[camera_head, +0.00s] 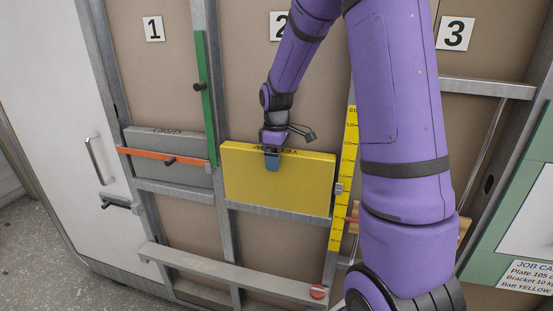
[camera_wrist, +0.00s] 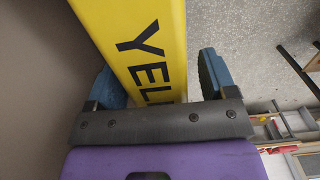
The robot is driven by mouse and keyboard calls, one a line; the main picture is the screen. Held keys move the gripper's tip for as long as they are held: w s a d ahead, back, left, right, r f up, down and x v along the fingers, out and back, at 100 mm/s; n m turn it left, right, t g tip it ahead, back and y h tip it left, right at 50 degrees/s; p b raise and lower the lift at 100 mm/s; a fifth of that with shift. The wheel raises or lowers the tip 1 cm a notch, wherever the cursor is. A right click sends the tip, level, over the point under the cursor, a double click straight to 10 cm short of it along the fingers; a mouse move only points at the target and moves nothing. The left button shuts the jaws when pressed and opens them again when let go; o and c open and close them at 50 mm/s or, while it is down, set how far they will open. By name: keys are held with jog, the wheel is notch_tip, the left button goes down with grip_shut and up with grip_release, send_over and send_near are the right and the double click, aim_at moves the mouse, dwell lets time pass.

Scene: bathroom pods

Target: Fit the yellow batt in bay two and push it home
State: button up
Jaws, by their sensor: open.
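The yellow batt (camera_head: 277,182) stands in bay two, between the metal studs under the number 2 sign (camera_head: 277,26). Its lower edge is at a metal rail (camera_head: 275,210), and its top face juts forward of the back panel. My gripper (camera_head: 272,160) is at the batt's top edge, with one blue finger in front of its face. In the wrist view my gripper (camera_wrist: 166,82) is open, its blue fingers on either side of the batt (camera_wrist: 145,40), with a gap on the right. Whether the left finger touches the batt is unclear. My arm hides part of bay two's upper right.
A grey batt (camera_head: 170,155) sits in bay one behind an orange bar (camera_head: 165,157). A green bar (camera_head: 206,95) stands upright on the stud. A yellow measuring strip (camera_head: 344,180) runs right of bay two. A lower rail (camera_head: 225,269) juts out. Bay three (camera_head: 456,33) is partly hidden.

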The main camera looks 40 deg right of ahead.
notch_tip(320, 180, up, 10)
jog(key=shift+s+a+r, duration=0.1)
jog(key=shift+r, duration=0.2)
jog(key=s+a+r+m+t, duration=0.35)
jog(key=s+a+r, duration=0.45)
jog(key=s, duration=0.4)
jog(key=s+a+m+t, duration=0.2)
jog(key=s+a+m, duration=0.2)
jog(key=s, duration=1)
jog(key=shift+s+a+r, duration=0.15)
jog(key=shift+a, duration=0.3)
